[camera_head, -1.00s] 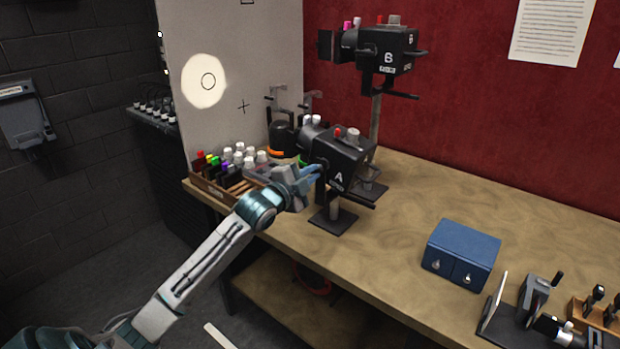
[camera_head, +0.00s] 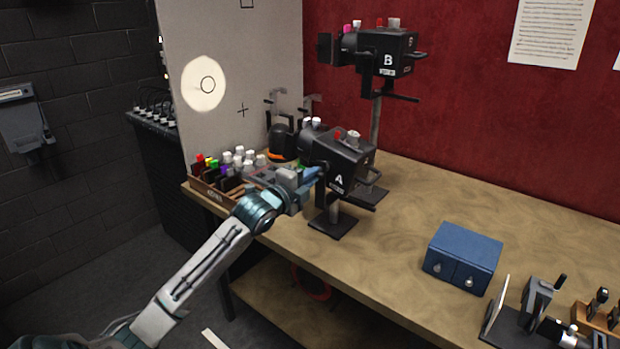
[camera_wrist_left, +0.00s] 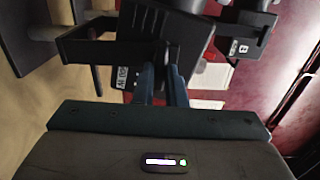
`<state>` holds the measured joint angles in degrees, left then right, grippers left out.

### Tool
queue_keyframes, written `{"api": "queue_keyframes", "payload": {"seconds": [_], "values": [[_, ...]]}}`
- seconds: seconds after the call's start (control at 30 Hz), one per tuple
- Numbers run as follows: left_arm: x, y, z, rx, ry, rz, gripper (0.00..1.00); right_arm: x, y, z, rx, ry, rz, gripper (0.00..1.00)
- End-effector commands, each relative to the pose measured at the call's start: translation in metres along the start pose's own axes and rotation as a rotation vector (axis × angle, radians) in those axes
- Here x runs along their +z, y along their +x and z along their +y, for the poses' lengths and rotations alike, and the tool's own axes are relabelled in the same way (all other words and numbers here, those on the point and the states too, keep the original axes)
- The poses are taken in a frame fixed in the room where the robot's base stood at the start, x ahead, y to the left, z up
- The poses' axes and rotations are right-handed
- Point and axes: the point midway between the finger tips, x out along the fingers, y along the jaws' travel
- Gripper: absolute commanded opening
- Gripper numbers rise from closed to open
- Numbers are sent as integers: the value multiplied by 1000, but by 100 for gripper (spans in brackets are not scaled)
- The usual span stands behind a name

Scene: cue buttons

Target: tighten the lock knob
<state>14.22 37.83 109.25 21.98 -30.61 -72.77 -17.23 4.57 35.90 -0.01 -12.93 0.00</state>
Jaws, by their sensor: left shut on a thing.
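The black lamp A (camera_head: 338,162) stands on its short post and square base on the wooden bench. My left gripper (camera_head: 313,174) reaches its near left side with blue-grey fingers. In the left wrist view, the two fingers (camera_wrist_left: 161,78) are nearly together at the dark housing of the lamp (camera_wrist_left: 158,30), shut on a small dark part there. This part looks like the lock knob, but the fingers mostly hide it. A black bracket (camera_wrist_left: 85,48) runs beside the fingertips. My right gripper is not in view.
A wooden rack (camera_head: 208,191) of coloured and white knobs sits left of my gripper. Lamp B (camera_head: 385,52) stands on a taller post behind. A blue box (camera_head: 463,258) is at right on the bench. Bare bench lies between lamp A and the box.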

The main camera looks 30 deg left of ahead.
Motion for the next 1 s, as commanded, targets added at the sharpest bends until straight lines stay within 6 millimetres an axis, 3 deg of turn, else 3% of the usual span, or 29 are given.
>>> {"api": "queue_keyframes", "payload": {"seconds": [0.17,0.2,0.3,0.67,1.0], "values": [[0,0,2,3,1,-1,0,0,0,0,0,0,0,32],[0,0,2,3,1,-1,17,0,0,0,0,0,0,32],[0,0,1,3,0,-1,33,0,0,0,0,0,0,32],[1,-4,2,2,2,-1,33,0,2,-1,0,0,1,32],[1,-48,4,4,9,-1,33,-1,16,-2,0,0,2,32]]}}
